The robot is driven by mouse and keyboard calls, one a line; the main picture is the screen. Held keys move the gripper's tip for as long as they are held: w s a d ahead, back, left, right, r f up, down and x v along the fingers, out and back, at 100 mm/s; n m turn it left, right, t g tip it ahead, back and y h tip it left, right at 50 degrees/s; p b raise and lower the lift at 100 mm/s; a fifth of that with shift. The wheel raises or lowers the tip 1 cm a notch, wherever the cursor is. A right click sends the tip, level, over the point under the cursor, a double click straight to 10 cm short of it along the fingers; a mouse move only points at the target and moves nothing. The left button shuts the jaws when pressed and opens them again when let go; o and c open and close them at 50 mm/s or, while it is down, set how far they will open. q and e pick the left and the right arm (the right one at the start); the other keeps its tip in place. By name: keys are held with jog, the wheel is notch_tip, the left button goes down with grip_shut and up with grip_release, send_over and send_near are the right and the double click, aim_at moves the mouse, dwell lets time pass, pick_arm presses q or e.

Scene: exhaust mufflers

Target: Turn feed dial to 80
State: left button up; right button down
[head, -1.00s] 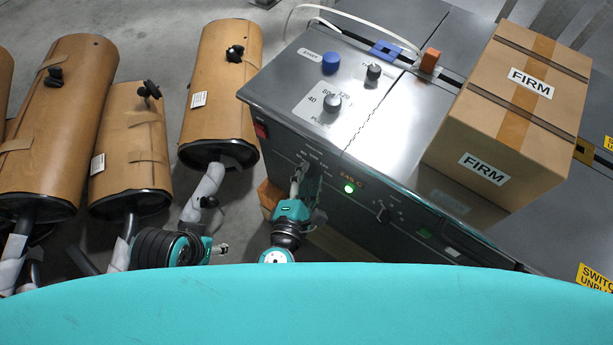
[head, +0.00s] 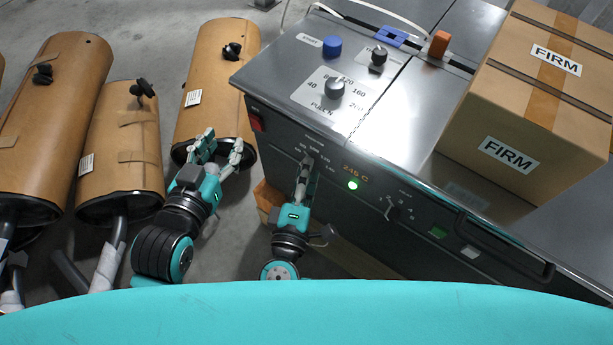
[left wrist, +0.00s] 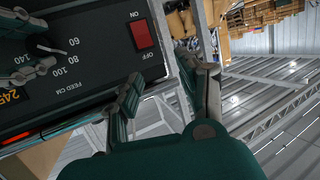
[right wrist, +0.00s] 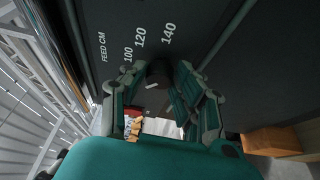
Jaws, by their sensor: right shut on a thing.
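The feed dial (right wrist: 158,75) is a dark round knob on the dark front panel, marked FEED CM. In the right wrist view a short white mark on it points to the lower left, with 100, 120 and 140 printed around. My right gripper (head: 306,163) is shut on the dial, its fingers on either side of it in the right wrist view (right wrist: 155,88). In the head view the gripper hides the dial. My left gripper (head: 222,148) is open and empty, left of the panel; its spread fingers show in the left wrist view (left wrist: 165,72).
A red ON/OFF switch (head: 256,123) is at the panel's left end. A second front knob (head: 393,212) and a green lamp (head: 352,185) are to the right. Knobs and a FIRM box (head: 528,95) are on top.

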pick_arm(q)
notch_tip(320, 180, up, 12)
jog(key=s+d+t+h+b, duration=0.1)
jog(key=t+h+b, duration=0.1)
jog(key=t, duration=0.5)
jog(key=shift+d+t+h, duration=0.25)
jog(key=shift+t+h, duration=0.05)
jog(key=shift+t, duration=0.1)
pick_arm(e)
jog(key=shift+f+m+t, duration=0.15)
jog(key=shift+m+t, duration=0.15)
jog(key=shift+m, duration=0.6)
jog(key=c, duration=1)
grip_release()
jog(key=shift+s, duration=0.1)
jog(key=v, duration=1.2)
jog(key=shift+f, duration=0.1)
